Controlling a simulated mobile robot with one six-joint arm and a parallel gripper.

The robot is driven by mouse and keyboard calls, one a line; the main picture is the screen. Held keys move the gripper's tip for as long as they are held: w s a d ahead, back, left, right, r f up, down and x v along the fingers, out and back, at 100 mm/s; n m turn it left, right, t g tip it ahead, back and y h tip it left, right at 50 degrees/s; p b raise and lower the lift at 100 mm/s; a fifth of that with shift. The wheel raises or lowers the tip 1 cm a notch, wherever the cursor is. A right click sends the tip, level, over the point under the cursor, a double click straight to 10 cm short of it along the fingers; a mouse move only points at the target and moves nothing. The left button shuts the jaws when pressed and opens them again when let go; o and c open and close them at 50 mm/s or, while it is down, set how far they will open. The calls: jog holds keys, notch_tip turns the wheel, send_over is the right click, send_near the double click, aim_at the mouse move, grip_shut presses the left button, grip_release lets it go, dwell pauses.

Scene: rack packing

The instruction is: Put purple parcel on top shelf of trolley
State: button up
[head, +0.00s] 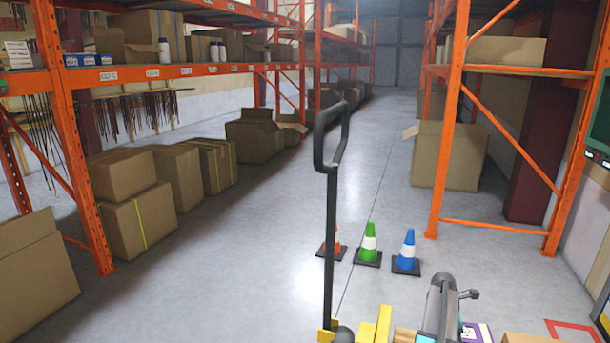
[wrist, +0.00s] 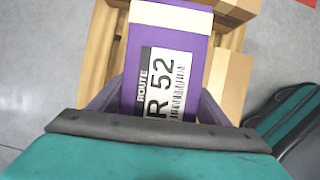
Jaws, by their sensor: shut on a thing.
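The purple parcel (wrist: 170,30) has a white label reading ROUTE and R 52, and a pale top end. It fills the middle of the wrist view, between the fingers of my gripper (wrist: 158,100), which is shut on it. In the head view a small part of the purple parcel (head: 477,333) shows at the bottom edge, beside my arm. Whether it rests on the pallet below or is lifted clear, I cannot tell. I cannot make out the trolley or its top shelf in either view.
A wooden pallet (wrist: 101,45) with cardboard boxes (wrist: 231,80) lies below the parcel. A pallet jack handle (head: 330,230) stands upright ahead. Orange, green (head: 369,243) and blue cones (head: 407,250) stand behind it. Orange racks flank the clear grey aisle.

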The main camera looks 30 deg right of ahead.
jog(key=w+a+r+n, duration=0.1)
jog(key=w+a+r, duration=0.8)
jog(key=a, duration=1.3)
jog(key=w+a+r, duration=0.7)
jog(key=w+a, duration=0.5)
jog(key=a, duration=1.1)
jog(key=w+a+r+n, duration=0.1)
jog(key=w+a+r, duration=0.8)
jog(key=a, duration=1.3)
notch_tip(320, 180, up, 17)
jog(key=w+p, duration=0.1)
jog(key=p, duration=1.7)
jog(key=shift+a+r+t+h+p, duration=0.15)
jog(key=shift+a+t+h+p, duration=0.2)
jog(key=shift+a+t, duration=0.1)
jog(key=shift+w, duration=0.1)
jog(key=s+f+m+y, duration=0.1)
jog(key=s+f+m, duration=0.1)
jog(key=f, duration=0.5)
jog(key=s+f+m+g, duration=0.1)
jog(key=f+m, duration=0.2)
jog(key=f, duration=0.4)
jog(key=shift+s+y, duration=0.35)
jog(key=shift+s+g, duration=0.1)
jog(key=shift+g, duration=0.15)
